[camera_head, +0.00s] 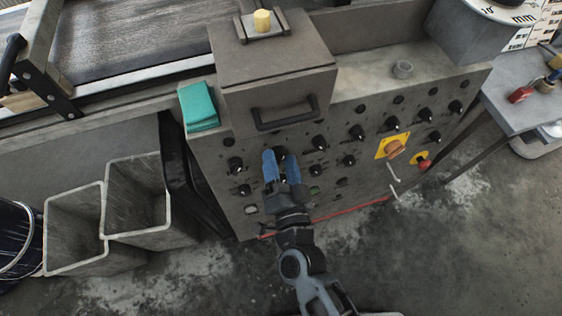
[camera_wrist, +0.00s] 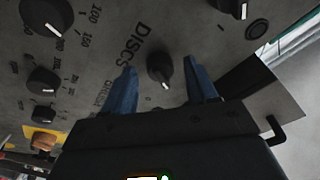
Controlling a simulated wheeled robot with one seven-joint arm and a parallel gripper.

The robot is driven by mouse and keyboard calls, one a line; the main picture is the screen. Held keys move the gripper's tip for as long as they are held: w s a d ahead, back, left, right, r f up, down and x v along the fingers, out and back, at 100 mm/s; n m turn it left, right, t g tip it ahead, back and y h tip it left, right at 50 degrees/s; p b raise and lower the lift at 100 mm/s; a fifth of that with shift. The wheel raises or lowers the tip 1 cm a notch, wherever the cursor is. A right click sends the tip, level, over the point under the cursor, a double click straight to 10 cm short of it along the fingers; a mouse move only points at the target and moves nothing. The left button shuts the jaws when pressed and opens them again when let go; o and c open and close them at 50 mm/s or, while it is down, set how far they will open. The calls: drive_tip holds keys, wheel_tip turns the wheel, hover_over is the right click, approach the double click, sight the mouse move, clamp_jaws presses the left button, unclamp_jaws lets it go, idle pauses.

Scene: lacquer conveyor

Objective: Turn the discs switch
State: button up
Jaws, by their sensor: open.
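The discs switch is a black rotary knob (camera_wrist: 160,71) with a pale pointer mark, beside the large printed word DISCS on the grey panel in the wrist view. My gripper (camera_wrist: 165,88) has its two blue fingers apart, one on each side of this knob. I cannot tell whether the fingers touch it. In the head view my gripper (camera_head: 281,158) is at the panel front, with a dark knob (camera_head: 280,152) partly hidden between the fingers.
The control panel (camera_head: 330,195) carries several other black knobs, an orange knob (camera_head: 393,148) on a yellow plate and a red button (camera_head: 424,163). A box with a handle (camera_head: 287,113) juts out above my gripper. Grey bins (camera_head: 75,215) stand at left.

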drive_tip(key=s+d+b, duration=0.1)
drive_tip(key=s, duration=0.6)
drive_tip(key=shift+s+d, duration=0.2)
drive_tip(key=shift+s, duration=0.15)
idle(0.4)
drive_tip(key=s+d+r+n+g+h, duration=0.1)
drive_tip(key=s+d+r+n, duration=0.2)
drive_tip(key=s+d+r, duration=0.5)
drive_tip(key=s+d+r+n+g+h, duration=0.2)
drive_tip(key=s+d+r, duration=0.5)
drive_tip(key=s+d, duration=0.4)
drive_tip(key=s+n, duration=0.1)
drive_tip(key=s, duration=0.2)
drive_tip(key=shift+s+d+r+n, duration=0.25)
drive_tip(key=shift+d+r+n, duration=0.05)
drive_tip(key=shift+d+r, duration=0.1)
